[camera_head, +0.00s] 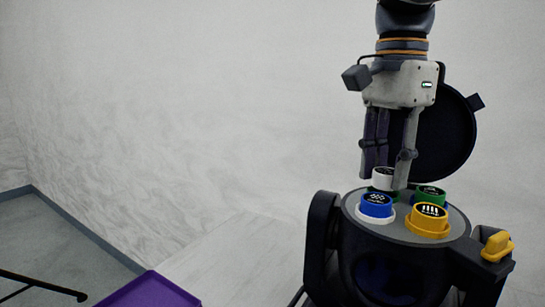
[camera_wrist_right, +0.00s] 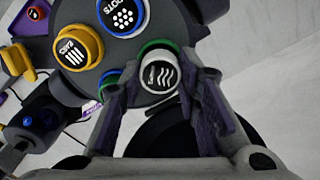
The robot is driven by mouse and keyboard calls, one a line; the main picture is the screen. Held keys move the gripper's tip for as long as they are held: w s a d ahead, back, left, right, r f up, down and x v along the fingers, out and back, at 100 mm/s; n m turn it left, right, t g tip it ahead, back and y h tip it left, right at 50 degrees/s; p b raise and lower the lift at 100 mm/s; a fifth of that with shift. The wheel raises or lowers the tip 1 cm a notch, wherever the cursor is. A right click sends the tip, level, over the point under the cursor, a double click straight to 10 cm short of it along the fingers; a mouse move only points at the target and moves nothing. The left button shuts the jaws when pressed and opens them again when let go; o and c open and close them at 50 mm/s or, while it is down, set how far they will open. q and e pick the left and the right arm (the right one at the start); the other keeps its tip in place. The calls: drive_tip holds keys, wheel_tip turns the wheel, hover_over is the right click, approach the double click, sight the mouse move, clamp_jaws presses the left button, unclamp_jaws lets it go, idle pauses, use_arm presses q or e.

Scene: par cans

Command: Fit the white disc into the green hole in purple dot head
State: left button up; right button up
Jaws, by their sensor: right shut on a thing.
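My right gripper (camera_head: 388,172) points down and is shut on the white disc (camera_head: 383,180), at the back left of the black lamp head's (camera_head: 372,240) grey top. The disc shows wavy marks in the right wrist view (camera_wrist_right: 160,76), between the fingertips (camera_wrist_right: 160,84). A green ring (camera_wrist_right: 152,46) shows partly behind it, so the disc is over or at that hole. In the head view the disc stands higher than the green rim; I cannot tell whether it touches. I cannot clearly make out a purple dot on the head. My left gripper is out of view.
A round black lid (camera_head: 445,135) stands behind the gripper. A purple tray (camera_head: 150,292) is at lower left.

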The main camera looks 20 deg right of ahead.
drive_tip(key=shift+f, duration=0.7)
drive_tip(key=o, duration=1)
wheel_tip(320, 180, up, 12)
